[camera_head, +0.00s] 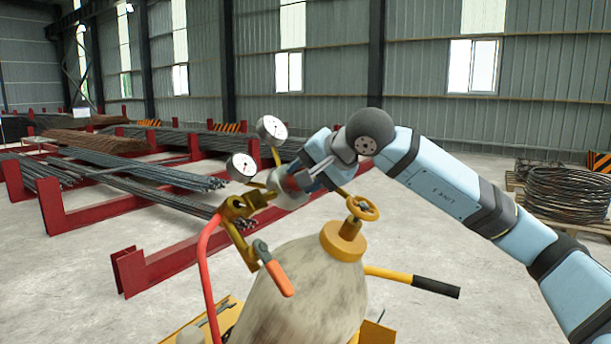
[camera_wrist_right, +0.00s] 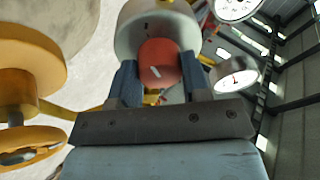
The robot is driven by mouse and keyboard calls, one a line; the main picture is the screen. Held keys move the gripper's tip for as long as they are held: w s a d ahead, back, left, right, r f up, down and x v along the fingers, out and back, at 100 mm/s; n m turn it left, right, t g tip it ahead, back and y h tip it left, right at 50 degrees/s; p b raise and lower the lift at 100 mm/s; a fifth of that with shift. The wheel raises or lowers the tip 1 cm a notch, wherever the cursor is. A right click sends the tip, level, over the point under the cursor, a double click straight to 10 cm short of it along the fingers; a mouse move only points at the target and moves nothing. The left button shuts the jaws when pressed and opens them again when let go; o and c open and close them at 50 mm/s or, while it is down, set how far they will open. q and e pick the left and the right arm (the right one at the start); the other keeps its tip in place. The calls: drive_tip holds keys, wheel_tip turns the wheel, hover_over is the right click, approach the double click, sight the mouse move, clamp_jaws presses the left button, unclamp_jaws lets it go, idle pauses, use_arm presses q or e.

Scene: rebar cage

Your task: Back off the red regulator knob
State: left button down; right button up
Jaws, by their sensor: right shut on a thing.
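The red regulator knob (camera_wrist_right: 160,62) sits at the end of the grey regulator body (camera_wrist_right: 150,28) in the right wrist view. My right gripper (camera_wrist_right: 158,84) is shut on the knob, with one finger on each side of it. A short white mark shows on the knob's face. In the head view my right gripper (camera_head: 305,177) reaches the regulator from the right and covers most of the knob. Two round white gauges, an upper one (camera_head: 271,129) and a lower one (camera_head: 241,167), stand by the regulator. My left gripper is not in view.
A pale gas cylinder (camera_head: 300,295) stands below, with a yellow valve handwheel (camera_head: 362,208) close under my right arm. A red hose (camera_head: 205,270) and an orange lever (camera_head: 279,279) hang at the left. A black-gripped yellow handle (camera_head: 436,287) sticks out right.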

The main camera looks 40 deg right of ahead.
drive_tip(key=o, duration=0.9)
drive_tip(key=v, duration=1.3)
drive_tip(key=shift+s+r, duration=0.25)
drive_tip(key=shift+s, duration=0.1)
